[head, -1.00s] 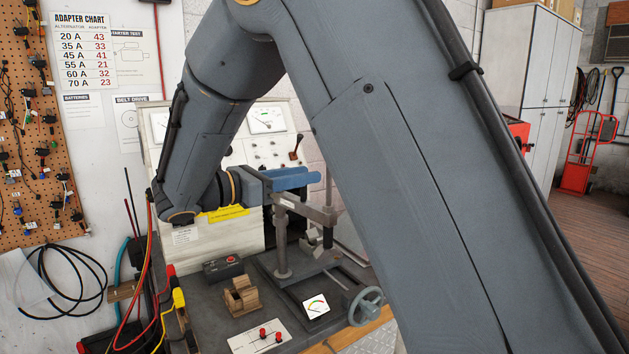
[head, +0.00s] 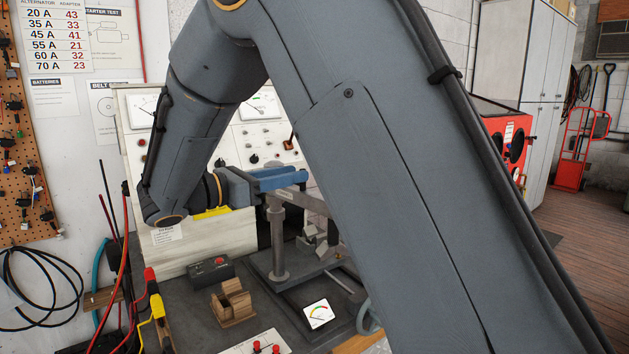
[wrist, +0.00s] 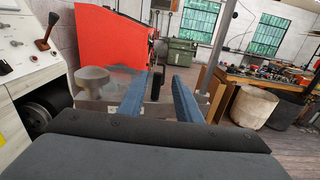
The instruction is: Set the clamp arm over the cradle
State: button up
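My gripper (head: 282,180) has two blue fingers, level with the top of a grey upright post (head: 278,240) on the bench. In the wrist view the fingers (wrist: 158,98) stand apart. The grey clamp arm (head: 305,198) runs from the post top to the right and passes behind my arm. In the wrist view a grey bar with a round knob (wrist: 93,80) lies close by the fingers; I cannot tell if they touch it. A grey metal V-shaped block, seemingly the cradle (head: 318,246), sits on the base right of the post, partly hidden by my arm.
A white test panel (head: 200,245) stands behind. Cables with red and yellow clamps (head: 155,300) hang at left.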

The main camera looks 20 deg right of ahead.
jog(key=f+p+x, duration=0.1)
jog(key=x, duration=0.7)
jog(key=shift+w, duration=0.15)
jog(key=shift+a+f, duration=0.1)
jog(key=shift+f, duration=0.05)
jog(key=shift+c, duration=0.3)
grip_shut()
